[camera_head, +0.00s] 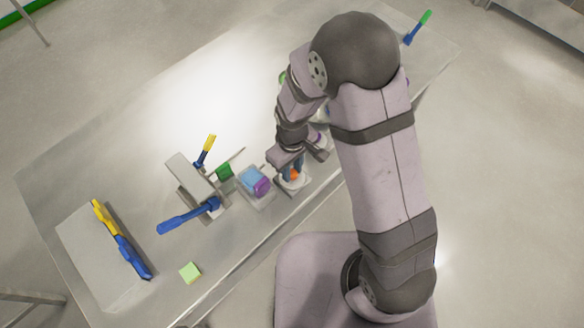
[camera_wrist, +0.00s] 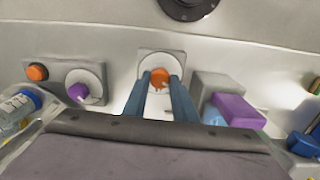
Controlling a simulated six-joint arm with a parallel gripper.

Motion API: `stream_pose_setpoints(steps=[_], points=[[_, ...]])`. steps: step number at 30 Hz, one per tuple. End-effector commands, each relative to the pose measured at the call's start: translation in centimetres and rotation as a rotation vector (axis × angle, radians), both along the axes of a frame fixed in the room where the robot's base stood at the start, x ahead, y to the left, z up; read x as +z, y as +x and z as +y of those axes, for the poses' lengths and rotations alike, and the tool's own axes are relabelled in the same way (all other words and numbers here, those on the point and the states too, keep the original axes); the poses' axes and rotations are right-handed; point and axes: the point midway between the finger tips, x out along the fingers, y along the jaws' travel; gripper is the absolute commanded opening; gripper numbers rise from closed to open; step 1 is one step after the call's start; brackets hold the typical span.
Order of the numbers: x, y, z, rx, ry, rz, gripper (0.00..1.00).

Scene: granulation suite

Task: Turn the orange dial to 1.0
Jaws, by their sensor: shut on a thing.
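The orange dial (camera_wrist: 160,78) sits on a pale round face on a grey plate, in the upper middle of the wrist view. My gripper (camera_wrist: 160,82) has its two blue-grey fingers on either side of the dial, shut on it. In the head view the orange dial (camera_head: 294,175) shows as a small orange spot near the table's front edge, with my gripper (camera_head: 292,169) over it. The dial's scale marks are too small to read, and the fingers hide part of its face.
A purple dial (camera_wrist: 80,91) and an orange button (camera_wrist: 37,72) are on the plate to the left. Blue-handled tools (camera_head: 188,216) and a green note (camera_head: 190,272) lie further left.

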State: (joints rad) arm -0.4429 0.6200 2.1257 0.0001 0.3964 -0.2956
Motion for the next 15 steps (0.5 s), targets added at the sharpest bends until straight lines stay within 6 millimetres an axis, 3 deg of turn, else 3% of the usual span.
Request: stream_pose_setpoints(steps=[13,14,15], points=[[0.06,0.07,0.03,0.014,0.001,-0.002,0.02],[0.06,0.07,0.03,0.014,0.001,-0.002,0.29],[0.06,0.07,0.03,0.014,0.001,-0.002,0.39]])
